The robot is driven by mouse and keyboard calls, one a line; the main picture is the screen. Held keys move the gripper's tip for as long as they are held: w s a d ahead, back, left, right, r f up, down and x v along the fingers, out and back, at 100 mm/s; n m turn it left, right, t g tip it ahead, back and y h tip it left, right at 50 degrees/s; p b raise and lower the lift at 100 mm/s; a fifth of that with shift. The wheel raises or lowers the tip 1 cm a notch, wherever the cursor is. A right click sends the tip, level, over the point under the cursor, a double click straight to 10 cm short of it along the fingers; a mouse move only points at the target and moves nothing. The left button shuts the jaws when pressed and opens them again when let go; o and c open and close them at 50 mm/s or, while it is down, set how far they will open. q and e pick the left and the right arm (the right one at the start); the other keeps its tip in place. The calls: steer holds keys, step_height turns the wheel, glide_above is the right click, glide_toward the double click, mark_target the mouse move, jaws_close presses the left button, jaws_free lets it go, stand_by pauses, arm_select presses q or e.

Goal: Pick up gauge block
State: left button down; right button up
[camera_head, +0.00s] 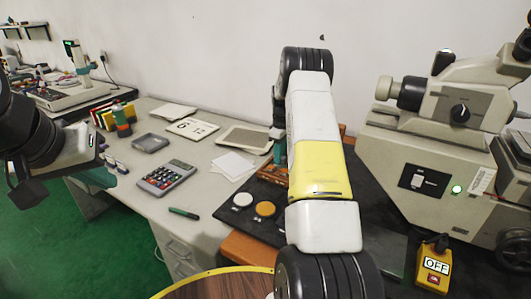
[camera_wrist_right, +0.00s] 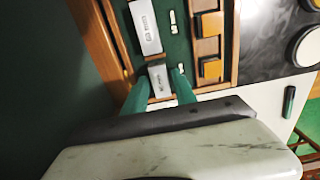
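A small grey gauge block (camera_wrist_right: 159,79) with dark markings sits at the near end of a wooden case (camera_wrist_right: 104,40) in the right wrist view. My right gripper (camera_wrist_right: 159,84) has its two teal fingers on either side of this block, apart, with narrow gaps seeming to show; I cannot tell if either finger touches it. A longer silver block (camera_wrist_right: 146,27) lies in the green-lined case just beyond. In the head view my right arm hides most of the case. My left gripper (camera_head: 104,176) is at the left, away from the case; its opening is unclear.
Orange-topped blocks (camera_wrist_right: 209,68) stand in the case beside the fingers. A dark mat (camera_head: 235,215) holds round discs (camera_head: 265,209). A calculator (camera_head: 167,176), a green marker (camera_head: 184,213) and a large microscope-like machine (camera_head: 440,150) are on the desk.

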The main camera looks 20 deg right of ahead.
jaws_close()
stand_by(0.3)
